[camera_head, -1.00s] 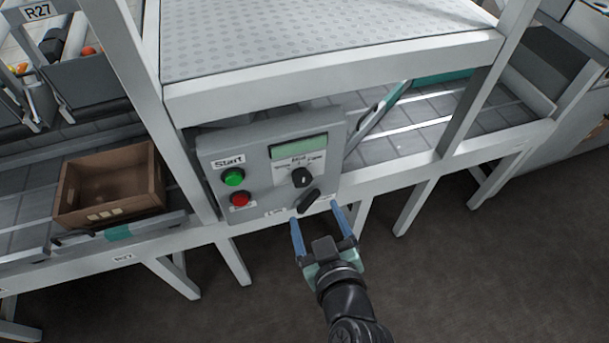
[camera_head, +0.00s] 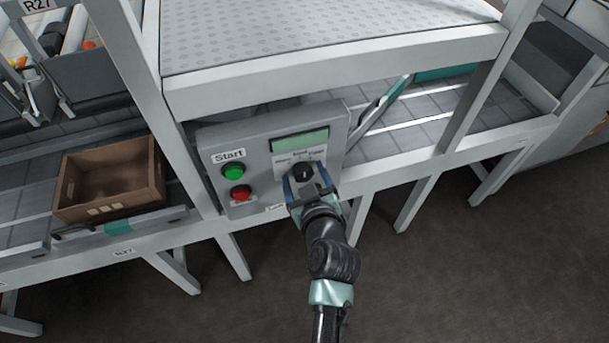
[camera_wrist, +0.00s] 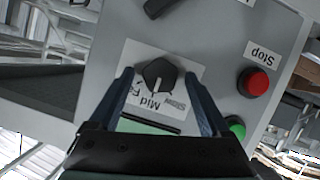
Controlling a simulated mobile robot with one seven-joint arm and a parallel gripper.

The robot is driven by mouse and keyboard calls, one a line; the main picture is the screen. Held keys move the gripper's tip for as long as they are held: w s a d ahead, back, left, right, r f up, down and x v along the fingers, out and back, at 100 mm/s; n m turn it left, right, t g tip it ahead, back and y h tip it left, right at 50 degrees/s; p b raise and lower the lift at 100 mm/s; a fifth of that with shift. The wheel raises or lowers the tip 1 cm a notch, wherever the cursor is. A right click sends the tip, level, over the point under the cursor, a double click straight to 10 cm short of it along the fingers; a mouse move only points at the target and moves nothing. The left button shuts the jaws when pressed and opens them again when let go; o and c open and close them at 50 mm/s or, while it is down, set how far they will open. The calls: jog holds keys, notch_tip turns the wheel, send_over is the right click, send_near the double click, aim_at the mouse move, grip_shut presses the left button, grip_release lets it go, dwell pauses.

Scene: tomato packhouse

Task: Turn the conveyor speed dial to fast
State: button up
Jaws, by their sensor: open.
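The speed dial (camera_head: 304,171) is a black round knob on the grey control box, under the display. In the wrist view the dial (camera_wrist: 157,74) has a white mark pointing towards "Mid" on its label; "Slow" is readable to one side, and the label on the other side is partly hidden. My gripper (camera_head: 304,183) is open in front of the box. In the wrist view its two blue fingers (camera_wrist: 158,78) stand on either side of the dial, with gaps showing. I cannot tell how far the tips are from the panel.
A green start button (camera_head: 233,172) and a red stop button (camera_head: 240,193) sit left of the dial. A second black knob (camera_wrist: 160,7) is beyond the dial in the wrist view. A wooden crate (camera_head: 68,195) stands on the conveyor at left.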

jog(key=shift+c, duration=0.2)
grip_shut()
jog(key=shift+m, duration=0.3)
jog(key=m+y, duration=0.1)
jog(key=m+b, duration=0.1)
jog(key=m+y+b, duration=0.1)
jog(key=shift+w+d+f+g+y, duration=0.1)
jog(key=shift+d+g+y, duration=0.2)
jog(key=shift+g, duration=0.1)
jog(key=shift+d+m+y+b, duration=0.1)
jog(key=shift+m+y+b, duration=0.9)
jog(key=shift+m, duration=0.6)
jog(key=shift+o, duration=0.2)
grip_release()
